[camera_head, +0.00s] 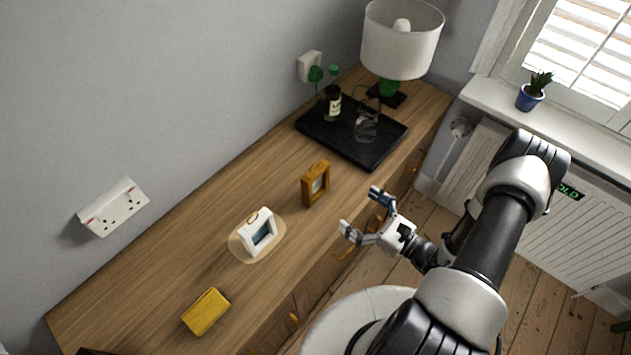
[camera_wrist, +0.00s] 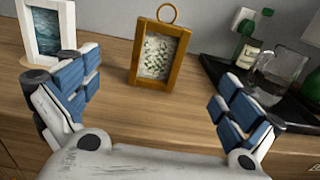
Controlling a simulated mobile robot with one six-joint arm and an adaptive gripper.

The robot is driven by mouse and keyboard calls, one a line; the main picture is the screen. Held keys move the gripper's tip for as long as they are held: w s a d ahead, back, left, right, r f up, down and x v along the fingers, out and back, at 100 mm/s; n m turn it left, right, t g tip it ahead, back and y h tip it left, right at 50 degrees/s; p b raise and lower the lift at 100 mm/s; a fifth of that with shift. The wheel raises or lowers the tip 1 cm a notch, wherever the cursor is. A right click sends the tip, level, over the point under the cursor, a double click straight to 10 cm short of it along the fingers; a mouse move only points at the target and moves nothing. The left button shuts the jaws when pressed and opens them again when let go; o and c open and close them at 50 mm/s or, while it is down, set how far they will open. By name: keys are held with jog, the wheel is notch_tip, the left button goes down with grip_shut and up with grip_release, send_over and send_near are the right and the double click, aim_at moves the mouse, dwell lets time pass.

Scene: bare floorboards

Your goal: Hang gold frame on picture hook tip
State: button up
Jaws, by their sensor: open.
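The gold frame (camera_head: 315,182) stands upright on the wooden cabinet top, with a ring at its top. In the wrist view the gold frame (camera_wrist: 158,55) faces me near the centre, its ring upward, holding a leafy picture. My gripper (camera_head: 362,213) is open and empty, to the right of the gold frame in the head view and apart from it. In the wrist view its two blue-padded fingers (camera_wrist: 155,92) are spread wide, with the frame beyond and between them. I cannot make out a picture hook in either view.
A white frame (camera_head: 258,232) stands on a pale round mat, left of the gold frame. A yellow box (camera_head: 206,311) lies further left. A black tray (camera_head: 372,150) with a bottle and glass jug, and a lamp (camera_head: 402,40), stand to the right. Bare cabinet top surrounds the gold frame.

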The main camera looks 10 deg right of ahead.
jog(key=b+x, duration=0.1)
jog(key=x, duration=0.9)
jog(key=shift+a, duration=0.1)
jog(key=b, duration=0.2)
send_over(315, 192)
jog(key=shift+f, duration=0.35)
jog(key=shift+c, duration=0.4)
jog(key=c, duration=1.2)
jog(key=shift+o, duration=0.2)
notch_tip(315, 192, up, 20)
jog(key=p, duration=0.6)
